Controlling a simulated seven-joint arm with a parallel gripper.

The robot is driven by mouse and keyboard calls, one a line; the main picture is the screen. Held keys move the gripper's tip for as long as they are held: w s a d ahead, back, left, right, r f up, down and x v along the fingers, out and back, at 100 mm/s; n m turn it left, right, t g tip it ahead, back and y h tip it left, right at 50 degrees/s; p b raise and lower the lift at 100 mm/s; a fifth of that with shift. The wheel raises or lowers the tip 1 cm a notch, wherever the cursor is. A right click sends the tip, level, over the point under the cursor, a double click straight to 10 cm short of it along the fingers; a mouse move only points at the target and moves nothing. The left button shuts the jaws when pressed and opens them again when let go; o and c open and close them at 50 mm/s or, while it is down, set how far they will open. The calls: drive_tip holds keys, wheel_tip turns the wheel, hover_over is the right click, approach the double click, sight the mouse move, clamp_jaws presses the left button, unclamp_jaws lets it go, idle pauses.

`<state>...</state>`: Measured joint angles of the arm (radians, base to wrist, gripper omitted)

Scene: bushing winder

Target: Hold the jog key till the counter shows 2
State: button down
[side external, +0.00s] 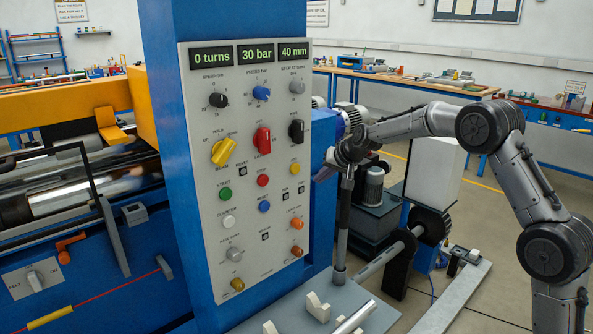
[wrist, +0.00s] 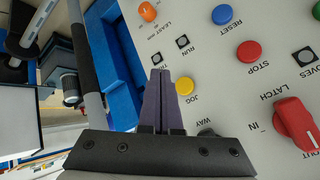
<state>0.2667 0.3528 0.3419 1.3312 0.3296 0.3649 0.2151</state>
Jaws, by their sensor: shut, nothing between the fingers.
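The counter (side external: 211,57) at the top left of the panel reads "0 turns". The jog key is a yellow round button (side external: 296,169) at the panel's right side. In the wrist view the yellow button (wrist: 186,86), with its "JOG" label, lies just right of the fingertips. My gripper (wrist: 161,73) is shut and empty, its dark fingers close together and pointing at the panel. In the side view my gripper (side external: 319,175) is at the panel's right edge, a little right of the yellow button. Contact with the button cannot be made out.
A red stop button (side external: 263,180), a blue reset button (side external: 264,207) and an orange knob (side external: 296,224) are near the yellow button. A black knob (side external: 296,131) sits above it. A dark upright post (side external: 342,225) stands below my wrist.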

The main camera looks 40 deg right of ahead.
sight(296, 169)
drive_tip(key=w, duration=0.6)
drive_tip(key=shift+w, duration=0.1)
idle(2.0)
drive_tip(key=shift+w, duration=0.35)
